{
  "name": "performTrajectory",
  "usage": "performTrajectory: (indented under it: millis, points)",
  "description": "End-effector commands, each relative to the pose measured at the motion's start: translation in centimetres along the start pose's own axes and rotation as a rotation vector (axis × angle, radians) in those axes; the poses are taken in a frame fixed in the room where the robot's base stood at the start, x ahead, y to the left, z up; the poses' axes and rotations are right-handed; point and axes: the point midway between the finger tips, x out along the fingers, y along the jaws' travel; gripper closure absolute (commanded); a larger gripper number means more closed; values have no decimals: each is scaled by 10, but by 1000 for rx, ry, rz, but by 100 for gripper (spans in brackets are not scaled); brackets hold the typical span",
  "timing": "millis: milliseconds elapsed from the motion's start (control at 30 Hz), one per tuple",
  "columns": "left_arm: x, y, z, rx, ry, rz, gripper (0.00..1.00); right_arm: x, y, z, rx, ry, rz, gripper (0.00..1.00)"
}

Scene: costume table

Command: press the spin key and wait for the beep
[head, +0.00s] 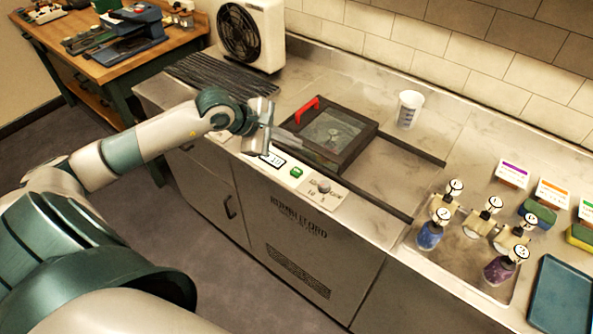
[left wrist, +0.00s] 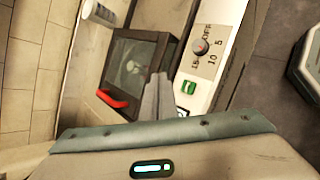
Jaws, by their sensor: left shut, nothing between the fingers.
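The spin machine has a dark square lid (head: 331,133) with a clear window and a red handle (head: 307,109); the lid lies closed. Its white front panel carries a small display (head: 273,159), a green key (head: 296,172) and a dial (head: 323,186). No label shows on the green key. My left gripper (head: 262,143) is shut and empty, pointing down over the panel near the display, left of the green key. In the left wrist view the closed fingers (left wrist: 159,90) show between the lid (left wrist: 138,68) and the green key (left wrist: 189,87). Contact cannot be told. My right gripper is out of view.
A fan unit (head: 250,33) stands at the back left. The counter front edge runs below the panel.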

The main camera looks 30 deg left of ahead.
Motion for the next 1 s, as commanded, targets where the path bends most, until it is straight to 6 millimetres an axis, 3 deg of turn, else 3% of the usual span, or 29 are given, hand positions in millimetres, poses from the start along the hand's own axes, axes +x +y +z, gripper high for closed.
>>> performTrajectory:
  millis: [367,500,1000]
  points:
    - [32,-24,-24,-3,0,-1,100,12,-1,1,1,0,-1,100]
    - [44,-31,-32,-1,0,0,100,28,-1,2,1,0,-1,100]
    - [50,-36,-36,0,0,0,100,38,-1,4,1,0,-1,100]
